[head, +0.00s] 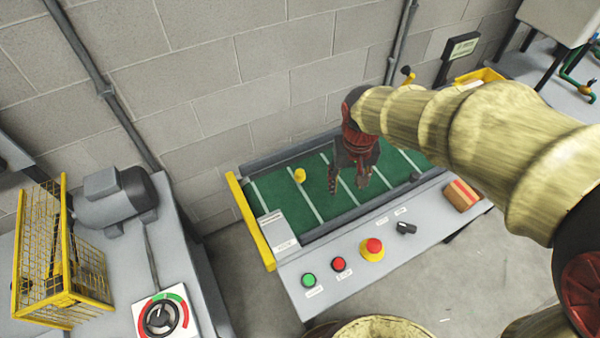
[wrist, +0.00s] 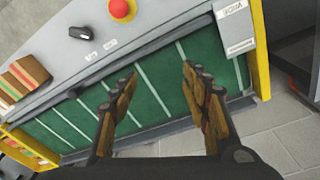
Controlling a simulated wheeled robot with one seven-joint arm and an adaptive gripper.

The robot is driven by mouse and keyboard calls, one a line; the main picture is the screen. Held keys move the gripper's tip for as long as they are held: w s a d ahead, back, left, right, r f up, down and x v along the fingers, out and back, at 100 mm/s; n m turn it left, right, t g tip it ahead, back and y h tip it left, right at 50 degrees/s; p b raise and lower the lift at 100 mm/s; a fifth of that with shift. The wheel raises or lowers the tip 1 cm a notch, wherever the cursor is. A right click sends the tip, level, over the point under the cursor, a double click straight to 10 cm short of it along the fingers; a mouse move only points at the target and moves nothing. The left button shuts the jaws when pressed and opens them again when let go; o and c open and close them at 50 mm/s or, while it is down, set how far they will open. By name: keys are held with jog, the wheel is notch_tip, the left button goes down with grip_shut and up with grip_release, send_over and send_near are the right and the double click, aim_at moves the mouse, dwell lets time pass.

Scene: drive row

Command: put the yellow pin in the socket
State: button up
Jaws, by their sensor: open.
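A small yellow piece, which looks like the yellow pin (head: 300,175), stands on the green striped belt (head: 288,207) in the head view. I cannot make it out in the wrist view, where a finger may hide it. My gripper (head: 348,184) is over the belt to the right of the pin, pointing down, apart from it. In the wrist view my gripper (wrist: 157,76) is open, with bare belt between its fingers. I cannot clearly make out a socket. A grey labelled block (head: 278,229) sits at the belt's left end, and shows in the wrist view (wrist: 234,27).
A front panel (head: 330,283) carries green and red buttons, a red-on-yellow stop button (head: 373,248) and a black knob (head: 405,228). A brown striped block (head: 462,195) lies at its right. A yellow end rail (head: 250,222) bounds the belt. A motor (head: 113,199) and yellow cage (head: 62,265) stand left.

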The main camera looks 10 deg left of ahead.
jog(key=w+a+f+m+p, duration=0.2)
jog(key=w+a+f, duration=0.8)
jog(key=a+f, duration=0.15)
jog(key=m, duration=0.2)
send_over(300, 172)
jog(key=s+a, duration=0.1)
jog(key=shift+f+t, duration=0.3)
jog(key=shift+f, duration=0.25)
jog(key=shift+w+f, duration=0.15)
jog(key=shift+f, duration=0.5)
jog(key=shift+w+f, duration=0.15)
jog(key=shift+f, duration=0.5)
jog(key=f, duration=0.3)
jog(key=d+f+b, duration=0.1)
jog(key=f, duration=0.1)
jog(key=shift+w, duration=0.25)
jog(key=c, duration=0.4)
jog(key=c, duration=0.7)
grip_shut()
